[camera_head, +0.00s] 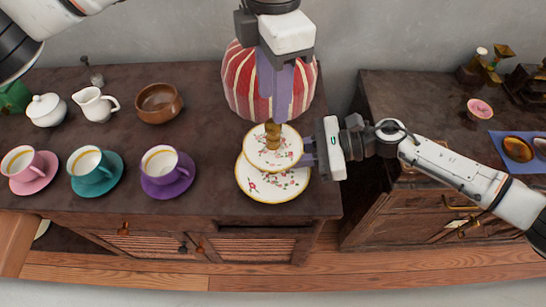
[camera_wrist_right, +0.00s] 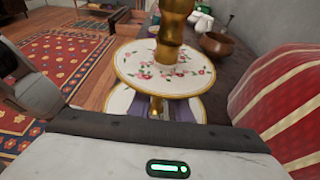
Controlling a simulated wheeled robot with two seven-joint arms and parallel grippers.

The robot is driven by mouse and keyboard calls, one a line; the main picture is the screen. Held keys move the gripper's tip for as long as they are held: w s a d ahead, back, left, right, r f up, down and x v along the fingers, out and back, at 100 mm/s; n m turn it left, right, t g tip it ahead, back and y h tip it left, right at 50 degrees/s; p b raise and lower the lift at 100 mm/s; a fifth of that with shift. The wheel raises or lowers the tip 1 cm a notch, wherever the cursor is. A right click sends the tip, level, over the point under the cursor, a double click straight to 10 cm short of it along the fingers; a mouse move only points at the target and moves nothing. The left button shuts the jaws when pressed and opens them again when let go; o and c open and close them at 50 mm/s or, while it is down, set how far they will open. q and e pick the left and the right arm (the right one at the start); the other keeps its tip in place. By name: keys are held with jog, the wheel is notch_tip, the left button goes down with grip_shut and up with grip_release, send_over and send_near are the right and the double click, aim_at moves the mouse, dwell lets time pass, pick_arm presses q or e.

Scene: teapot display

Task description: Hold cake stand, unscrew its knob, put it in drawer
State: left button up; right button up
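The cake stand has a lower plate (camera_head: 258,187) and a smaller upper plate (camera_head: 289,152), both white with flowers and gold rims. Its gold knob (camera_head: 272,131) stands upright above the upper plate; the right wrist view shows it too (camera_wrist_right: 169,38). My left gripper (camera_head: 273,117) points down just above and behind the knob; whether its fingers are apart is unclear. My right gripper (camera_head: 306,152) is at the stand's right side. In the right wrist view its fingers appear closed around the gold post (camera_wrist_right: 155,106) below the upper plate, partly hidden by it.
A red-striped cosy (camera_head: 240,85) stands close behind the stand. A wooden bowl (camera_head: 159,103), a creamer (camera_head: 94,104) and several cups, including a purple one (camera_head: 168,165), are to the left. A second cabinet (camera_head: 395,95) is at the right, across a gap.

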grip_shut()
